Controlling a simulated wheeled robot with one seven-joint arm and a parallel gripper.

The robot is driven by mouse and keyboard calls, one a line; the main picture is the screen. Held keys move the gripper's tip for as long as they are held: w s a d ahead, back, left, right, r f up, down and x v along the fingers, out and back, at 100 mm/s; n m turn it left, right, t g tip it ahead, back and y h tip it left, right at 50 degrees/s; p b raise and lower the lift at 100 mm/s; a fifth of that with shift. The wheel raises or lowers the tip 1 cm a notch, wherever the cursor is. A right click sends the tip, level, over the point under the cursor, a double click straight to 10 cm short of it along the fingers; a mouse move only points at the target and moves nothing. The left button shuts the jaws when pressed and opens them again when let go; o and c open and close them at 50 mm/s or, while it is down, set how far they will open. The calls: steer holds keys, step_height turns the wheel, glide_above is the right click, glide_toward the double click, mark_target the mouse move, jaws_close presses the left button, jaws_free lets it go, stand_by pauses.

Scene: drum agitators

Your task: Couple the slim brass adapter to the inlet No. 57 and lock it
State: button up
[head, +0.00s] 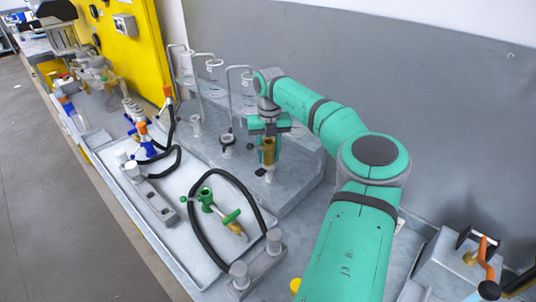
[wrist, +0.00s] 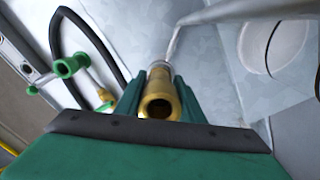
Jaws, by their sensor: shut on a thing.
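The slim brass adapter (head: 268,151) is upright between the fingers of my gripper (head: 267,137), which is shut on it. In the wrist view the adapter (wrist: 160,93) shows its round open end between the green fingers of my gripper (wrist: 159,85). A small grey inlet stub (head: 268,176) with a dark piece beside it is directly below the adapter on the grey step. I cannot tell whether adapter and stub touch. Two other inlet stubs, a dark-collared one (head: 228,145) and a grey one (head: 196,125), stand to the left. No inlet number is legible.
Bent metal pipes with glass vessels (head: 215,75) rise behind the stubs. A grey wall (head: 420,60) is behind my arm.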

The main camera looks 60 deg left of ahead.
steer(key=shift+f, duration=0.15)
steer(key=o, duration=1.3)
steer(key=shift+w, duration=0.15)
steer(key=shift+d, duration=0.1)
steer(key=shift+s+a+r, duration=0.2)
steer(key=shift+r, duration=0.25)
steer(key=r, duration=0.9)
steer(key=shift+w+d+r, duration=0.15)
steer(key=shift+w+r, duration=0.05)
step_height(320, 180, up, 7)
steer(key=shift+s+f, duration=0.1)
steer(key=shift+s, duration=0.05)
